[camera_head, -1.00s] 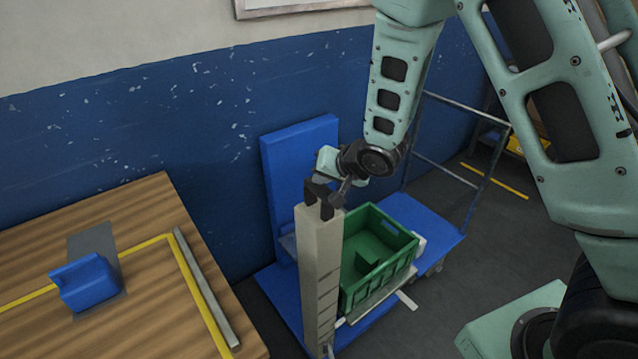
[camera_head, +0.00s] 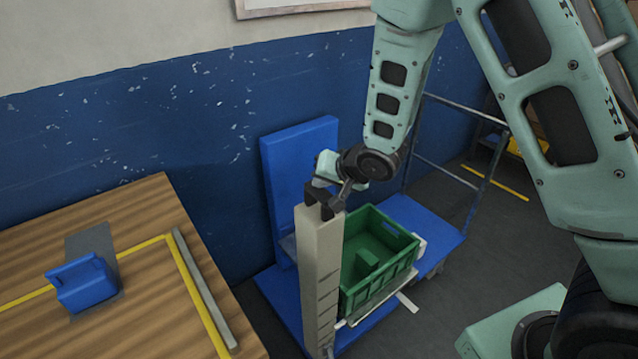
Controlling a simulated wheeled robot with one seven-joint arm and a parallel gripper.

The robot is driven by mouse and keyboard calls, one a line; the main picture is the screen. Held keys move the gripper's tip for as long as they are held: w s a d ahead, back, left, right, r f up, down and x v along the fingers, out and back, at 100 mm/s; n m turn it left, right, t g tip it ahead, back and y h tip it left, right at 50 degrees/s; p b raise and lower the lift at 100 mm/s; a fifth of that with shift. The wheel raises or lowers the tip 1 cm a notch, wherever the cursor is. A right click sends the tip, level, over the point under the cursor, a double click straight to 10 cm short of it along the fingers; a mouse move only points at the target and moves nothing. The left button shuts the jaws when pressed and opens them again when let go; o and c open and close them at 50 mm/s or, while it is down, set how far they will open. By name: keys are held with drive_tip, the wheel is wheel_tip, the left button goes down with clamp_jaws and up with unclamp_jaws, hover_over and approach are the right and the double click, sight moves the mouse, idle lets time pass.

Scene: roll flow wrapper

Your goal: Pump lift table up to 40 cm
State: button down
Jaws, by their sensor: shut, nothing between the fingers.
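The lift table shows a blue upright back (camera_head: 298,165), a blue base (camera_head: 285,300) and a pale platform edge (camera_head: 385,297) under a green crate (camera_head: 403,274). A beige post (camera_head: 318,270) with dark tick marks stands in front of it; no numbers are legible. My gripper (camera_head: 325,205) is at the top of the post, pointing down, with its dark fingers shut and empty. I cannot tell whether it touches the post. The post hides part of the crate and platform, and no pump handle or pedal is clearly visible.
A wooden table (camera_head: 130,240) at left carries a small blue bin (camera_head: 85,285), yellow tape and a grey bar (camera_head: 205,288). A blue cart (camera_head: 425,228) with a metal rail stands behind the crate. My arm fills the right side. A blue wall closes the back.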

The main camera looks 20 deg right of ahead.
drive_tip(key=shift+f+b, duration=0.9)
drive_tip(key=shift+f, duration=0.35)
idle(0.8)
drive_tip(key=shift+r, duration=0.15)
drive_tip(key=shift+r+p, duration=2.25)
drive_tip(key=shift+r, duration=0.4)
drive_tip(key=shift+r, duration=0.1)
wheel_tip(320, 180, up, 5)
drive_tip(key=p, duration=0.4)
